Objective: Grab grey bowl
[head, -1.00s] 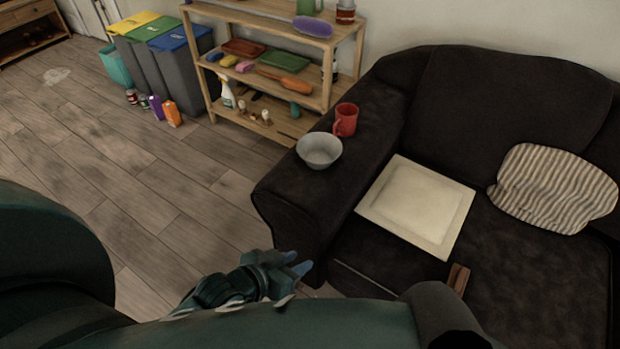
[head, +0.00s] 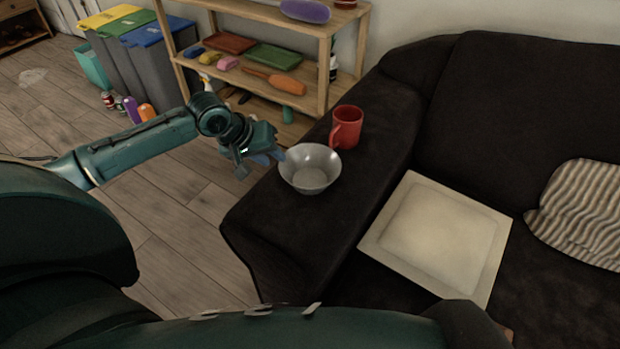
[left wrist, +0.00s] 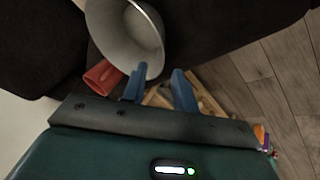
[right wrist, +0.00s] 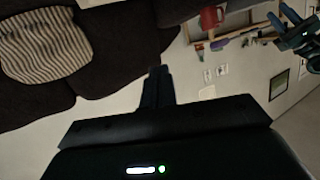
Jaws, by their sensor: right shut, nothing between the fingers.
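The grey bowl (head: 310,170) stands upright and empty on the dark sofa's armrest in the head view. It also shows in the left wrist view (left wrist: 122,32), just beyond the fingers. My left gripper (head: 272,156) is at the bowl's left side, close to its rim. In the left wrist view my left gripper's blue fingers (left wrist: 161,82) are apart, with nothing held between them. One finger overlaps the bowl's rim in that view; I cannot tell whether it touches. My right gripper (right wrist: 158,75) is shut and empty in the right wrist view, away from the bowl.
A red mug (head: 347,128) stands right behind the bowl on the armrest (head: 375,150). A cream square panel (head: 440,235) lies on the sofa seat near a striped cushion (head: 585,215). A wooden shelf (head: 325,75) with several items stands behind. Floor left of the armrest is clear.

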